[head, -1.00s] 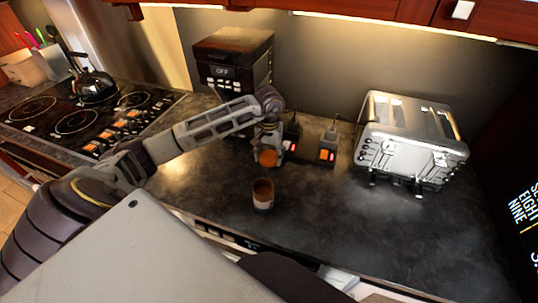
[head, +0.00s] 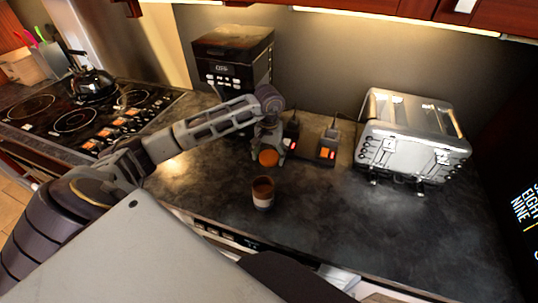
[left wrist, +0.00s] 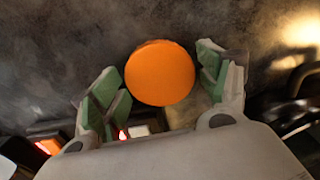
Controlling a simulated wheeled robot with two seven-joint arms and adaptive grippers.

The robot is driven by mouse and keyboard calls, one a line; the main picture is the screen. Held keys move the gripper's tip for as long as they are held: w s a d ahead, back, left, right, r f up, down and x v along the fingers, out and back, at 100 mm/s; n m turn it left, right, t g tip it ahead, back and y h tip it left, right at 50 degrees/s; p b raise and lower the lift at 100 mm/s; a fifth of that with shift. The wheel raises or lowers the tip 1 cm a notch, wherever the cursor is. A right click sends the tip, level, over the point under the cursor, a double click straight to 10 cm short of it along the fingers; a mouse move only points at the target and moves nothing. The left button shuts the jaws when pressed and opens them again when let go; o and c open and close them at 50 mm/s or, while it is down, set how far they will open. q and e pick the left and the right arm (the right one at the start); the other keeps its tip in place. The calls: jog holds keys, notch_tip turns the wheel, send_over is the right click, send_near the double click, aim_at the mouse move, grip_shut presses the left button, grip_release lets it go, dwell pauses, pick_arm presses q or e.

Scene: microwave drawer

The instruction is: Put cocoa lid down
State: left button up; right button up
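The orange cocoa lid (head: 269,158) is a round disc by my left gripper over the dark counter. In the left wrist view the lid (left wrist: 160,73) lies between the two green-padded fingers. My left gripper (head: 271,152) is open, with its fingers (left wrist: 163,75) spread on either side of the lid. The lid looks to rest on the counter, though its underside is hidden. The open cocoa jar (head: 262,194), with a brown top and pale label, stands upright on the counter just in front of the lid. My right gripper is not in view.
A black coffee maker (head: 232,62) stands behind my left arm. Black plug boxes (head: 328,148) with red switches sit right of the gripper. A steel toaster (head: 412,135) stands farther right. The stove with a kettle (head: 91,85) is at left. The counter (head: 340,215) front right is clear.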

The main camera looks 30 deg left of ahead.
aim_at(269, 156)
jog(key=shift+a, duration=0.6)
pick_arm(q)
jog(key=shift+r+p, duration=0.3)
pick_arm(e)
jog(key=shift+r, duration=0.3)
pick_arm(q)
jog(key=shift+r+p, duration=0.3)
jog(key=shift+r, duration=0.4)
notch_tip(269, 156, up, 4)
jog(key=shift+r+b, duration=0.1)
jog(key=shift+b, duration=0.45)
notch_tip(269, 156, up, 7)
jog(key=shift+b, duration=0.4)
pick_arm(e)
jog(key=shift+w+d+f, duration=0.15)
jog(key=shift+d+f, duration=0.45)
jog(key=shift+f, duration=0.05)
pick_arm(q)
jog(key=shift+s+f, duration=0.1)
jog(key=shift+f, duration=0.1)
